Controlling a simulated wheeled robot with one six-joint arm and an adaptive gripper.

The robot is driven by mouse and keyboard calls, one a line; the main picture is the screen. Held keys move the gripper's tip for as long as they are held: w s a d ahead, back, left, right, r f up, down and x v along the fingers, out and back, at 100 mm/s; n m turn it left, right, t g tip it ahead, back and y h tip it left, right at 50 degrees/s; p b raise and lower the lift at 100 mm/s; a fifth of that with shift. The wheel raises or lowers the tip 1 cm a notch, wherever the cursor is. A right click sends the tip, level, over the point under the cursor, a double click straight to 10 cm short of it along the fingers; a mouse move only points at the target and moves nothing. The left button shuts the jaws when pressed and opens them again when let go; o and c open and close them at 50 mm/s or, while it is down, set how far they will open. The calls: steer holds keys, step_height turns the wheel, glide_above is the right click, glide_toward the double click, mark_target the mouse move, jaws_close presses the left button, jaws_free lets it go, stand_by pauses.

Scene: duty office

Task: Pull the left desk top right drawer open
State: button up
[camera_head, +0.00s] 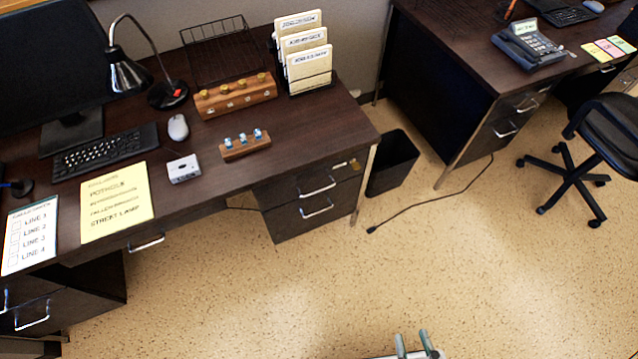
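The left desk (215,130) is dark wood and fills the left half of the head view. Its right pedestal has two drawers facing me. The top right drawer (290,190) has a silver bar handle (318,187) and looks closed, flush with the drawer below. A brass-coloured key or tag (347,164) sits at its upper right. The lower drawer (290,222) also looks closed. My gripper (413,340) shows only its fingertips at the bottom edge, apart with nothing between them. It is well away from the drawer handle; the rest is cut off.
A black bin (394,162) stands right of the pedestal. A black cable (430,203) lies on the floor beyond. A second desk (450,70) and an office chair (590,150) are at the right. The speckled floor (300,290) before the drawers is clear.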

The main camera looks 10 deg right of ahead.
steer(key=w+a+f+n+y, duration=0.1)
steer(key=w+a+f+n, duration=0.1)
steer(key=w+f+n, duration=0.55)
steer(key=n+y, duration=0.4)
steer(key=n, duration=0.8)
glide_toward(320, 190)
steer(key=x, duration=1)
steer(key=shift+w+f, duration=0.15)
steer(key=shift+f, duration=0.15)
jaws_close()
